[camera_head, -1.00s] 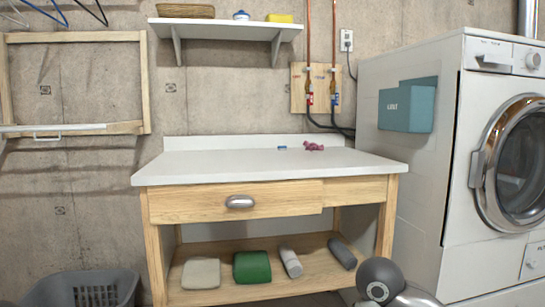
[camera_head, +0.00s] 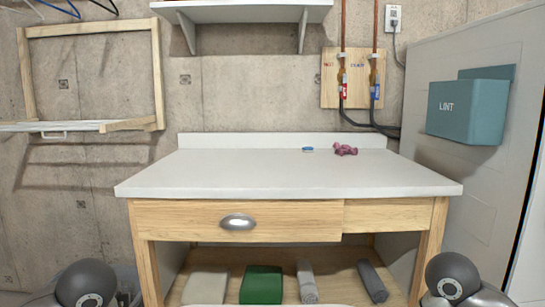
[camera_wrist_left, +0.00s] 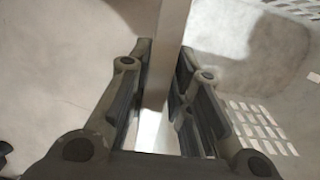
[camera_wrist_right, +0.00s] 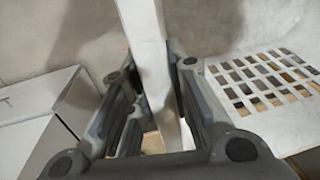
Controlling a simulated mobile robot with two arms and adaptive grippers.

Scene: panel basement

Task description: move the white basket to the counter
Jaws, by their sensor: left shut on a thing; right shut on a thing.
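The counter (camera_head: 280,172) has a white top on a wooden frame and fills the middle of the head view. A white edge of the white basket (camera_head: 245,305) shows at the bottom of the head view; the rest is out of frame. In the left wrist view, my left gripper (camera_wrist_left: 164,55) is shut on the basket rim, with the slotted wall (camera_wrist_left: 215,35) at right. In the right wrist view, my right gripper (camera_wrist_right: 154,62) is shut on another part of the rim (camera_wrist_right: 142,20). Neither set of fingers shows in the head view.
A blue piece (camera_head: 308,149) and a pink crumpled cloth (camera_head: 346,149) lie at the counter's back; its front and left are clear. Folded and rolled cloths (camera_head: 261,284) lie on the lower shelf. A teal lint box (camera_head: 467,110) hangs at right, beside a washer.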

